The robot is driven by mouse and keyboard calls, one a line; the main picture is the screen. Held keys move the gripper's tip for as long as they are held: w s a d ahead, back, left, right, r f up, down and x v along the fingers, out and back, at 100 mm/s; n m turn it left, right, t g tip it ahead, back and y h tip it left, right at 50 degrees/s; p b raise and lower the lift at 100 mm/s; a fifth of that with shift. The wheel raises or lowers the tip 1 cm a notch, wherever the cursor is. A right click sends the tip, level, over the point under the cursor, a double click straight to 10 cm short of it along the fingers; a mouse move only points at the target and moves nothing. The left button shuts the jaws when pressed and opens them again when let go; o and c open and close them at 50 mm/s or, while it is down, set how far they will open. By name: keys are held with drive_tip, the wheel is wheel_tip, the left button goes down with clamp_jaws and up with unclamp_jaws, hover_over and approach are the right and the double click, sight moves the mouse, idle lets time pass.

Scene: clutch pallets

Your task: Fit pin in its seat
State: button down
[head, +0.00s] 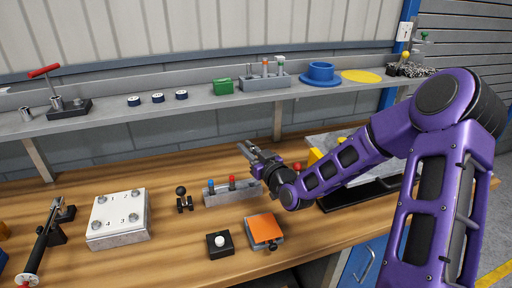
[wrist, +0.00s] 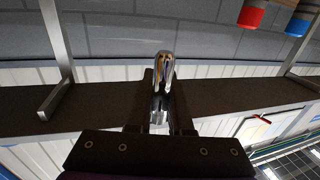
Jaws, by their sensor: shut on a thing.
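My gripper (head: 256,152) is above the middle of the bench, behind and to the right of the grey block. In the wrist view, the gripper (wrist: 161,100) is shut on a shiny metal pin (wrist: 162,68) with a rounded end, which sticks out past the fingertips. The pin is too small to make out in the head view. A grey block (head: 218,199) on the bench holds a blue-topped pin (head: 211,183) and a red-topped pin (head: 232,181). These two tops also show at the upper right of the wrist view. I cannot tell an empty seat in the block.
A white plate (head: 119,212) with numbered bolts stands at left. A shelf (head: 180,112) with several parts runs behind.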

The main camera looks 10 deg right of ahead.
drive_tip(key=shift+a+f+b, duration=0.15)
drive_tip(key=shift+f+b, duration=1.4)
drive_tip(key=shift+f, duration=0.85)
drive_tip(key=shift+b, duration=0.4)
drive_tip(key=shift+s+f+b, duration=0.1)
drive_tip(key=shift+f+b, duration=0.15)
drive_tip(key=shift+b, duration=0.15)
